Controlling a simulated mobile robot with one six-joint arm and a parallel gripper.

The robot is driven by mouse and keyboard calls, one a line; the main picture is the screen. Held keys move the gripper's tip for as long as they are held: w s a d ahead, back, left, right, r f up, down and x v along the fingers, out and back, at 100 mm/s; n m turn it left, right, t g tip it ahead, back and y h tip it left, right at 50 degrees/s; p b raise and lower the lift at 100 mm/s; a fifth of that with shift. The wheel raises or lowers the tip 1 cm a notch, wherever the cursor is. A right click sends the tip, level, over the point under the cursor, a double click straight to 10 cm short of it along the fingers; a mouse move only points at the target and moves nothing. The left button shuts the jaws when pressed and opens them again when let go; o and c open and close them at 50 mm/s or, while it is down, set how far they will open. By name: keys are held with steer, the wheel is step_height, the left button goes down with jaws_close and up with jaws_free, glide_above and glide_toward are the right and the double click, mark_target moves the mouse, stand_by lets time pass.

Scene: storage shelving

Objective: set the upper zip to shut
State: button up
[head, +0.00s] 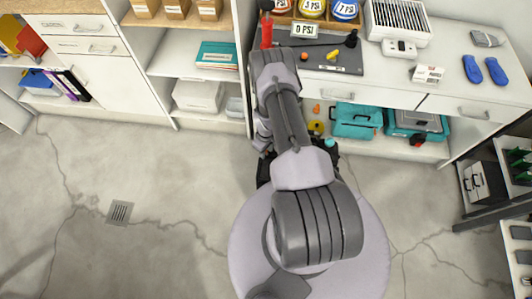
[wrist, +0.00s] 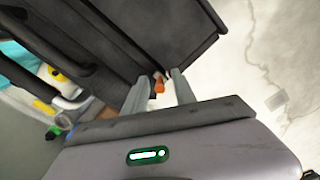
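In the wrist view my gripper (wrist: 161,76) shows two grey fingers standing apart. A small orange tab (wrist: 158,86), which looks like a zip pull, lies in the gap between them, next to the dark edge. I see space on both sides of the tab, and no clear contact. A large dark grey, box-like body (wrist: 165,38) with a seam fills the area beyond the fingertips. I cannot tell whether this tab is the upper zip or how far the zip is closed. In the head view my arm hides the gripper and the tab.
The head view shows a white workbench (head: 455,65) with a dark board (head: 325,60) on it. Teal cases (head: 352,122) sit on the shelf below. White cabinets (head: 100,80) stand at the left. The cracked concrete floor (head: 150,245) is clear on the left.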

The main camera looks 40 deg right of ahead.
steer(key=shift+f, duration=0.25)
jaws_close()
stand_by(1.4)
